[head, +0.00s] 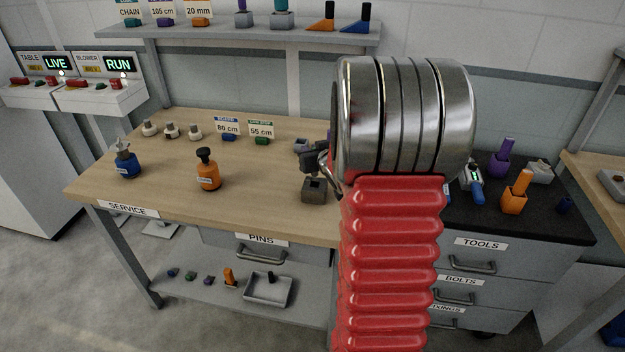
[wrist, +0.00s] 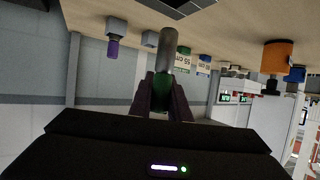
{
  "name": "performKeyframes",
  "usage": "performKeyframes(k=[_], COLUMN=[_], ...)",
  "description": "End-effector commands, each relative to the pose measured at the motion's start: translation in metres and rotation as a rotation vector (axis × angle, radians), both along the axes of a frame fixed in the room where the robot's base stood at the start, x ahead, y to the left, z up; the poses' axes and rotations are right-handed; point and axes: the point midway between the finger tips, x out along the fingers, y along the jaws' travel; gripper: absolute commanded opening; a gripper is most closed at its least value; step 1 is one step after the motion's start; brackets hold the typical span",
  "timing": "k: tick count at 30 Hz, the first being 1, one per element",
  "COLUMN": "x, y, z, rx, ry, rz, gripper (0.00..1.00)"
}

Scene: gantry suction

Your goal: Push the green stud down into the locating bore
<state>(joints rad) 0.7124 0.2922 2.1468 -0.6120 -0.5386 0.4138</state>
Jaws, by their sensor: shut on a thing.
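My gripper (wrist: 163,92) is shut on the green stud (wrist: 160,91) in the wrist view, which is upside down. The stud shows dark green between the two dark fingers, and its grey cylindrical end (wrist: 169,45) sticks out beyond them. In the head view my red-sleeved arm hides most of the gripper, and the stud cannot be made out. A dark grey block (head: 314,194) with a square opening in its top stands on the wooden bench, just left of my arm; it may hold the locating bore. I cannot tell whether the stud touches it.
An orange bottle (head: 208,172) and a blue one (head: 127,164) stand on the bench's left side. Small grey-white pieces and two cards, 80 cm (head: 227,126) and 55 cm (head: 261,129), stand at the back. Purple (head: 500,164) and orange (head: 515,200) holders are at right.

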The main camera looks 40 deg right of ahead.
Motion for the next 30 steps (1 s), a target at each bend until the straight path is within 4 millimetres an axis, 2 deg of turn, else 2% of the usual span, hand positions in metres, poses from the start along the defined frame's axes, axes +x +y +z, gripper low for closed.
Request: performKeyframes(k=[3, 6, 20, 30], x=[0.000, 0.000, 0.000, 0.000], y=[0.000, 0.000, 0.000, 0.000], z=[-0.022, -0.034, -0.042, -0.076], rx=[0.004, 0.002, 0.001, 0.001], ry=[0.003, 0.002, 0.001, 0.001], rz=[0.000, 0.000, 0.000, 0.000], gripper=[0.00, 0.00, 0.00, 0.00])
